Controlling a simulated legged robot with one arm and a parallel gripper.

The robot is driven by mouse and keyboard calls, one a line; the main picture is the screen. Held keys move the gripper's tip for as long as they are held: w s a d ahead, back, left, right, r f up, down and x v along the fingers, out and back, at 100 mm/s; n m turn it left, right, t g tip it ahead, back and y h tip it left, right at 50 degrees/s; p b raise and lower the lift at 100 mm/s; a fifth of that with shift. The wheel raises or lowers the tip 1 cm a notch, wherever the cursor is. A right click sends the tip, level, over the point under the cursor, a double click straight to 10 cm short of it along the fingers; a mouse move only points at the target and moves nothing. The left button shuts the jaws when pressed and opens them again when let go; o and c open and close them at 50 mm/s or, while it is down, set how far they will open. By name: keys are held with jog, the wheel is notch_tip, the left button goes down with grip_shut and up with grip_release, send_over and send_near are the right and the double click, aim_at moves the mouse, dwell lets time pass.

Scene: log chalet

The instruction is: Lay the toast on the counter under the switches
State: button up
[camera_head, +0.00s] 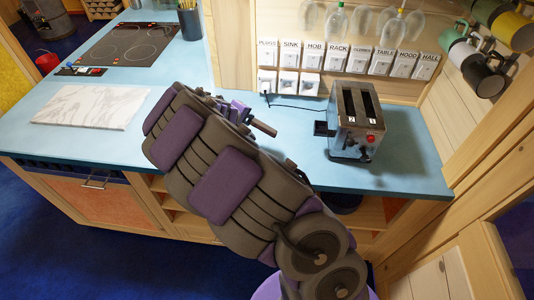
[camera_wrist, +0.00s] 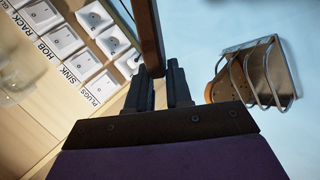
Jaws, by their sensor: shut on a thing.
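My gripper (camera_wrist: 163,88) is shut on a thin brown slab, the toast (camera_wrist: 149,38), seen nearly edge-on in the wrist view and running out of the top of the picture. The blue counter (camera_head: 400,172) lies below. The row of labelled white switches (camera_head: 365,62) is on the wall behind it. In the wrist view the switches (camera_wrist: 62,40) are left of the toast, and the pale blue counter (camera_wrist: 215,25) is to its right.
A metal toaster (camera_head: 347,133) stands on the counter at the right. A wire rack (camera_wrist: 268,72) with a brown part is right of my gripper in the wrist view. A marble board (camera_head: 90,106) and a black hob (camera_head: 133,44) are at the left. Mugs (camera_head: 470,62) hang at the right.

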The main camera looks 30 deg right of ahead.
aim_at(256, 120)
jog(key=d, duration=0.2)
jog(key=d+n+g+h, duration=0.1)
jog(key=shift+d+f, duration=0.2)
jog(key=shift+d, duration=0.15)
jog(key=shift+s+a+f+b, duration=0.1)
jog(key=shift+a+f+b, duration=0.05)
jog(key=shift+f+b, duration=0.45)
notch_tip(256, 120, down, 9)
jog(key=b, duration=0.5)
jog(key=shift+r, duration=0.15)
jog(key=o, duration=0.5)
jog(key=shift+o, duration=0.2)
